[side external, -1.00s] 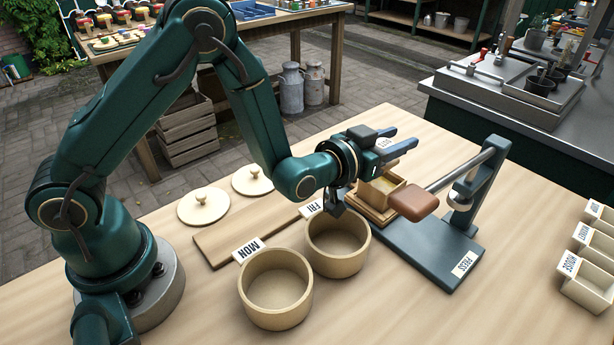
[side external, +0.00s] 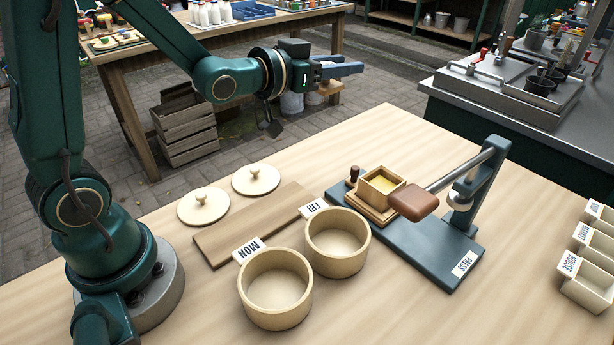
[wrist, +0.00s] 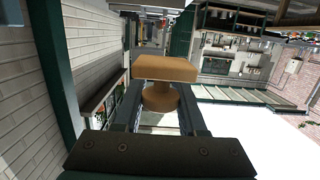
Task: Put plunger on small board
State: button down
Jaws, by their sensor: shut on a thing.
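My gripper (side external: 350,69) is raised high above the far side of the work table, its fingers pointing right. It is shut on the plunger (wrist: 165,69), a light wooden square block with a round knob, seen between the fingers in the wrist view. A flat brown board (side external: 222,243) lies on the table between the two round lids and the two bowls, bare on top. The gripper is well above and beyond it.
Two bowls (side external: 275,288) (side external: 337,243) stand in front of the board, by the MON and FRI tags. The blue press (side external: 425,252) carries a wooden box (side external: 383,187) with yellow content under a brown-ended lever. Lids (side external: 204,206) (side external: 256,180) lie behind the board. Small labelled bins (side external: 587,285) stand right.

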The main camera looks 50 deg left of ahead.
jog(key=shift+m+h, duration=0.3)
jog(key=shift+h, duration=0.1)
jog(key=s+r, duration=0.1)
jog(key=r, duration=0.1)
jog(key=s+r, duration=0.1)
jog(key=r, duration=0.1)
jog(key=s+r, duration=0.1)
jog(key=r, duration=0.2)
jog(key=shift+s+d+r, duration=0.1)
jog(key=shift+d, duration=0.3)
jog(key=s+a+n+y, duration=0.1)
jog(key=s+a+y, duration=0.1)
jog(key=s+a, duration=0.35)
jog(key=s+d+f+m+h, duration=0.3)
jog(key=d+m+h, duration=0.1)
jog(key=d+h, duration=0.15)
jog(key=w+a+r+n+y, duration=0.3)
jog(key=w+a+y, duration=0.1)
jog(key=w, duration=0.4)
jog(key=w+d+f, duration=0.1)
jog(key=w+f, duration=0.1)
jog(key=f, duration=0.3)
jog(key=w+d+f, duration=0.2)
jog(key=f, duration=0.4)
jog(key=shift+d+f+n, duration=0.15)
jog(key=shift+d+n, duration=0.15)
